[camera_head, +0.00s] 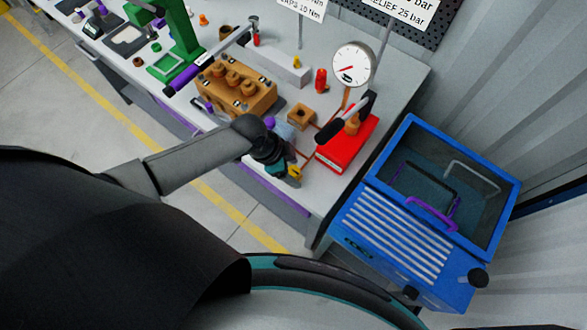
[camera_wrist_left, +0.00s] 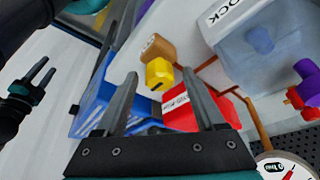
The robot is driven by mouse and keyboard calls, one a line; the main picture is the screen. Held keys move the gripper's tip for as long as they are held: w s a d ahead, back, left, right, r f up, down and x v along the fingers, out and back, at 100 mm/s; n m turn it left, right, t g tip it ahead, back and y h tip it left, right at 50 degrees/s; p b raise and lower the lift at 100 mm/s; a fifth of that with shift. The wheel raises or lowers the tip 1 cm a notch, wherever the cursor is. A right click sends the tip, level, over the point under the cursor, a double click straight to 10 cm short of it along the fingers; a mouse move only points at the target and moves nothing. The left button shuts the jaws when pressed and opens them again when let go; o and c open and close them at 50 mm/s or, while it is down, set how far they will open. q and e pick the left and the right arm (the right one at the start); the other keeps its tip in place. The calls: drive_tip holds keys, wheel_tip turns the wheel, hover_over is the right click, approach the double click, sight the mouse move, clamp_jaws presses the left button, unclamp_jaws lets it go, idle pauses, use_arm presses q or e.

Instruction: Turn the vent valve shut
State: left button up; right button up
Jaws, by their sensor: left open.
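A yellow hexagonal knob (camera_wrist_left: 158,73) sits at the end of a brown cylindrical fitting (camera_wrist_left: 157,47) in the left wrist view; it appears to be the vent valve. In the head view a small yellow part (camera_head: 294,172) shows beside my left gripper (camera_head: 286,176). In the left wrist view my left gripper (camera_wrist_left: 160,77) is open, with the knob seen between its fingertips. The knob looks to be beyond the tips, and I cannot tell whether they touch it. My right gripper (camera_wrist_left: 38,76) shows at the left of the wrist view with its fingers apart.
A red pump base (camera_head: 352,143) with a black-gripped lever (camera_head: 345,118) stands near the bench corner, by a pressure gauge (camera_head: 353,64). A translucent box (camera_wrist_left: 225,60) is close on the right in the wrist view. A blue cabinet (camera_head: 400,240) stands beside the bench.

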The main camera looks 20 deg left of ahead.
use_arm(q)
drive_tip(key=shift+d+f, duration=0.1)
drive_tip(key=shift+f, duration=0.15)
drive_tip(key=shift+c, duration=0.2)
clamp_jaws()
idle(0.3)
